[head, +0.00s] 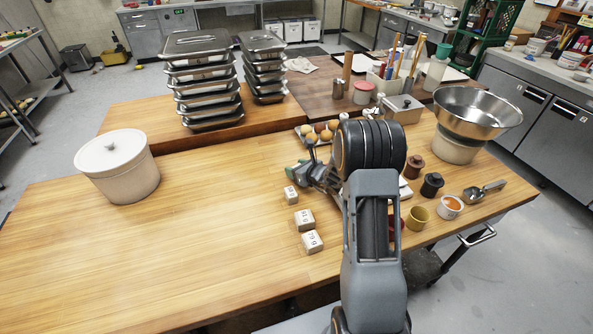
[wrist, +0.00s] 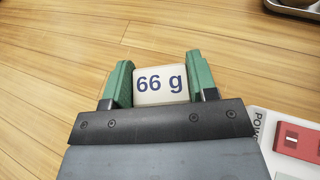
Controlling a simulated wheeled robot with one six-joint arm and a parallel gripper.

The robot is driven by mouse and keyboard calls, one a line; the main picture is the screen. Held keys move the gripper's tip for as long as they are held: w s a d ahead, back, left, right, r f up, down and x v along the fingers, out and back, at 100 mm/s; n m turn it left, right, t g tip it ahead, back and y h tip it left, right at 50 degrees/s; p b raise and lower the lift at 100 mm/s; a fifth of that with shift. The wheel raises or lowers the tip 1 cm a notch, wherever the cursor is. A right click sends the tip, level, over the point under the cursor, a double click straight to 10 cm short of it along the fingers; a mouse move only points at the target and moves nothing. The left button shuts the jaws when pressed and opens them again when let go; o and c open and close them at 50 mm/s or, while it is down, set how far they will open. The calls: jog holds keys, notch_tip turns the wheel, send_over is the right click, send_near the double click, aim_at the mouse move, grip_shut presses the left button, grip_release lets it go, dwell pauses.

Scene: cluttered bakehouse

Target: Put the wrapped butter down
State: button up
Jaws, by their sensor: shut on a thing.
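My gripper (wrist: 159,62) is shut on the wrapped butter (wrist: 161,86), a small pale block marked "66 g". One green finger presses on each side of it. The bare wood of the worktop lies beyond and below it; I cannot tell whether the block touches the wood. In the head view my gripper (head: 304,173) is low over the middle of the worktop (head: 215,215), pointing left, partly hidden by my arm. I cannot make out the held block for certain there.
Small labelled blocks (head: 304,220) stand near my gripper. An egg tray (head: 302,130) is behind it. A lidded crock (head: 120,178) stands left; wood between is clear.

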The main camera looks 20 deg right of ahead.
jog(key=shift+f, duration=0.45)
jog(key=shift+f, duration=0.15)
jog(key=o, duration=0.9)
